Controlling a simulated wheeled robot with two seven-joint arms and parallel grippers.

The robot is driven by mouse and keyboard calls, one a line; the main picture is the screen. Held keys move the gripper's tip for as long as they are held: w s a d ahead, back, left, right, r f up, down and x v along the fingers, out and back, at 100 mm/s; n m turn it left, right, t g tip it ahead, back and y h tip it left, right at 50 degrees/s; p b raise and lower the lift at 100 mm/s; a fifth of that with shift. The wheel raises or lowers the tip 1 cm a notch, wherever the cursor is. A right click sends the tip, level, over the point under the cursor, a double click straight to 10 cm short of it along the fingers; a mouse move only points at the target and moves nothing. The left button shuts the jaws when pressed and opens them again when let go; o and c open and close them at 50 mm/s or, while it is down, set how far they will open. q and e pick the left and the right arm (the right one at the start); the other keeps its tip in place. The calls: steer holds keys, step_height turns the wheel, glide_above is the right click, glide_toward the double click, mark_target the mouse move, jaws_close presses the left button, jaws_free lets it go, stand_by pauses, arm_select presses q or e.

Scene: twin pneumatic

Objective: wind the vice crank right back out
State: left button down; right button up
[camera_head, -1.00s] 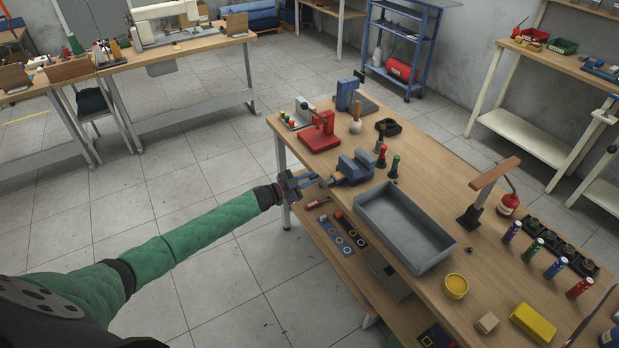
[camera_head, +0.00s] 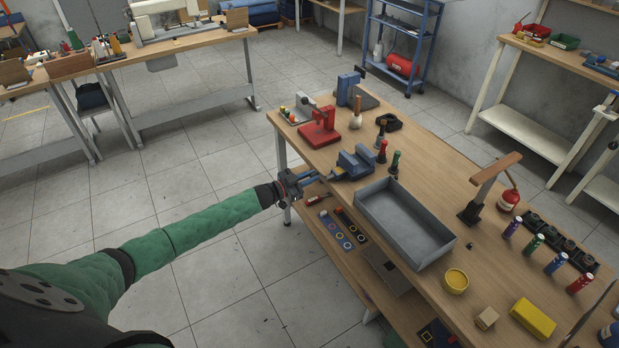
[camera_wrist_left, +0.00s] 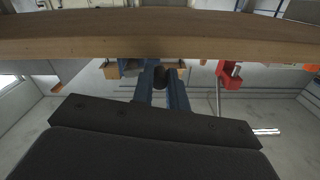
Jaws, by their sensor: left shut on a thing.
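The blue vice (camera_head: 354,163) is fixed at the left edge of the wooden workbench. My left gripper (camera_head: 318,178) is at the vice's crank side, just off the bench edge, and is shut on the crank's handle. In the left wrist view, the two blue fingers (camera_wrist_left: 161,88) close around a dark round crank handle (camera_wrist_left: 160,74) below the bench edge. Most of the crank is hidden by the fingers, so its angle cannot be told. My right gripper is not in view.
A grey tray (camera_head: 405,225) stands right of the vice. A red press (camera_head: 319,130) is behind it, also seen in the left wrist view (camera_wrist_left: 229,77). Red and green-handled tools (camera_head: 394,163) stand close by. The bench edge (camera_wrist_left: 160,42) runs across the wrist view.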

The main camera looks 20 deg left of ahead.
arm_select(q)
steer(key=c, duration=1.4)
jaws_free()
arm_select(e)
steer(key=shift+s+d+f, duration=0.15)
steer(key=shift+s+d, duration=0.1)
